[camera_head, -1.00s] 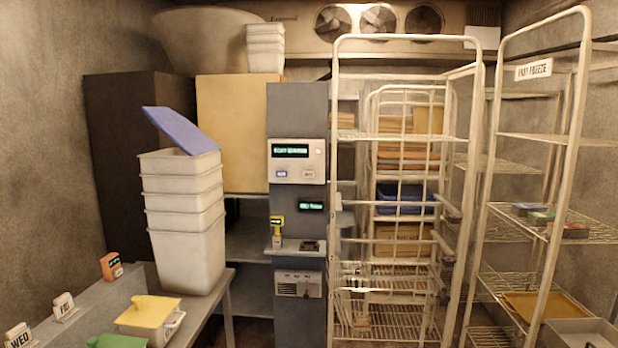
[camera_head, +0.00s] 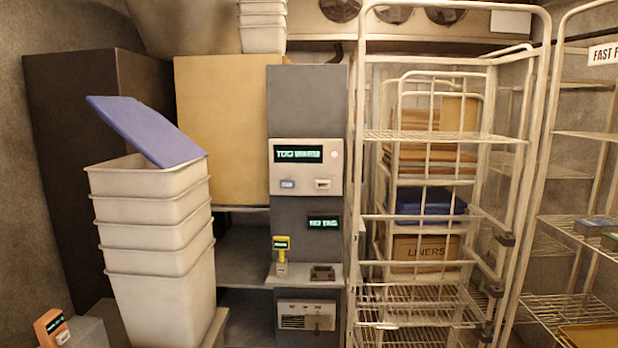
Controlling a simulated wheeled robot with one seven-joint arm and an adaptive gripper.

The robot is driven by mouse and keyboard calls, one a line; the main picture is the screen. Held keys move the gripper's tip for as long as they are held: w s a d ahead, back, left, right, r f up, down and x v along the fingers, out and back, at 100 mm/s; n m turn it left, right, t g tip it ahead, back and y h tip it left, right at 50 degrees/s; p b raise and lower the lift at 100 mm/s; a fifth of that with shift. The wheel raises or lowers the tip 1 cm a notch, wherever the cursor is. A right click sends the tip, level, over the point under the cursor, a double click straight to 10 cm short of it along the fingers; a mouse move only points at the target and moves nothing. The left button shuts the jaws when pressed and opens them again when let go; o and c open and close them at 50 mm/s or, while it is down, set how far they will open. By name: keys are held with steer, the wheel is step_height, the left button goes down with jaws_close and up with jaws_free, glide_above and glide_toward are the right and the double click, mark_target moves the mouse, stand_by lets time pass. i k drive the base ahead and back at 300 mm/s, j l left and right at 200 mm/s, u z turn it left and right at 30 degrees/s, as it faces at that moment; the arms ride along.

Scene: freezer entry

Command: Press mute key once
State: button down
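A grey column (camera_head: 305,110) stands in the middle, facing me. Its light upper panel (camera_head: 306,150) bears a dark display (camera_head: 298,154) with green text that I cannot fully read. A small round light (camera_head: 334,154) shows at the panel's upper right. A second small display (camera_head: 323,222) with green text sits lower. My gripper is not in view.
A yellow handheld device (camera_head: 281,250) stands on the column's shelf (camera_head: 305,281). Stacked white tubs (camera_head: 160,300) with a tilted blue lid (camera_head: 148,130) stand at left. A wire cage trolley (camera_head: 365,90) stands right of the column, close to it. An orange device (camera_head: 50,327) is at lower left.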

mark_target(322, 184)
steer(key=i+j, duration=0.25)
steer(key=i, duration=0.15)
steer(key=i+j, duration=0.25)
steer(key=i, duration=0.2)
steer(key=i+j, duration=0.2)
steer(key=i, duration=0.2)
steer(key=i+j, duration=0.25)
steer(key=i, duration=0.2)
